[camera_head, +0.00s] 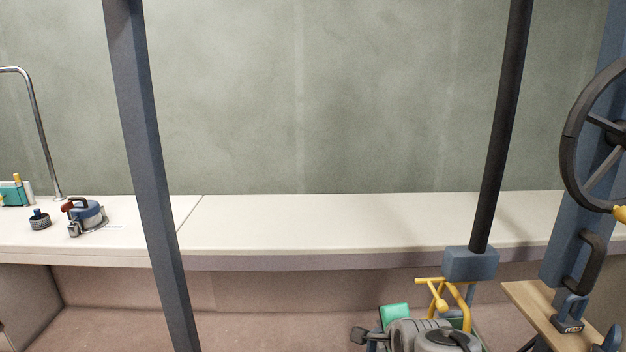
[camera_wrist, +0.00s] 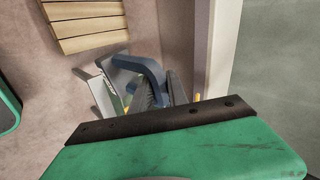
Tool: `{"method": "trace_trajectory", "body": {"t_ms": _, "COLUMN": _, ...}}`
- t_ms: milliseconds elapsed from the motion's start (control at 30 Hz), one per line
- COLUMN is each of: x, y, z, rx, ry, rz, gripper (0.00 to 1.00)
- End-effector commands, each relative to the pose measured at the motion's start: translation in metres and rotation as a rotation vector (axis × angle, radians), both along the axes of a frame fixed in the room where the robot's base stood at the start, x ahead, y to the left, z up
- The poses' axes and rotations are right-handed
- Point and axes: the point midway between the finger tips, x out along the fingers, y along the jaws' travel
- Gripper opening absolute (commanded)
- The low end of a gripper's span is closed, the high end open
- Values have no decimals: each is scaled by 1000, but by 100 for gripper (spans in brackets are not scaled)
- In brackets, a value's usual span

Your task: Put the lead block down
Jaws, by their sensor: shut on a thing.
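A lead block (camera_head: 568,327), dark and marked LEAD, with a blue handle, shows at the lower right of the head view, at the wooden board. I cannot tell whether it touches the board. In the wrist view my gripper (camera_wrist: 165,92) has dark fingers beyond its green body. They are shut close to a blue curved handle (camera_wrist: 142,63), which looks like the lead block's. The green body hides the lower part of the fingers and much of the held thing. I cannot make out my fingers in the head view.
A long white counter (camera_head: 330,222) runs along the wall, its middle clear. A blue tool (camera_head: 87,212) stands on its left. A blue post (camera_head: 145,150), a black pole (camera_head: 503,120) and a wheel (camera_head: 570,150) stand in front. Wooden slats (camera_wrist: 85,25) show below in the wrist view.

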Motion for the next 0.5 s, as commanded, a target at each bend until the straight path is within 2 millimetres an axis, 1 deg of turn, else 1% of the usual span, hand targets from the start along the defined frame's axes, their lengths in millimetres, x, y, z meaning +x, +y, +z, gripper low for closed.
{"method": "trace_trajectory", "body": {"t_ms": 33, "x": 1, "y": 0, "z": 26, "rx": 0, "ry": -13, "rz": 0, "gripper": 0}}
{"method": "trace_trajectory", "body": {"t_ms": 67, "x": 0, "y": 0, "z": 31, "rx": 0, "ry": -14, "rz": 0, "gripper": 0}}
{"method": "trace_trajectory", "body": {"t_ms": 167, "x": -4, "y": 0, "z": 59, "rx": 0, "ry": -15, "rz": 0, "gripper": 0}}
{"method": "trace_trajectory", "body": {"t_ms": 400, "x": -18, "y": 0, "z": 139, "rx": 0, "ry": -14, "rz": 0, "gripper": 0}}
{"method": "trace_trajectory", "body": {"t_ms": 500, "x": -23, "y": 0, "z": 166, "rx": 1, "ry": -13, "rz": -1, "gripper": 0}}
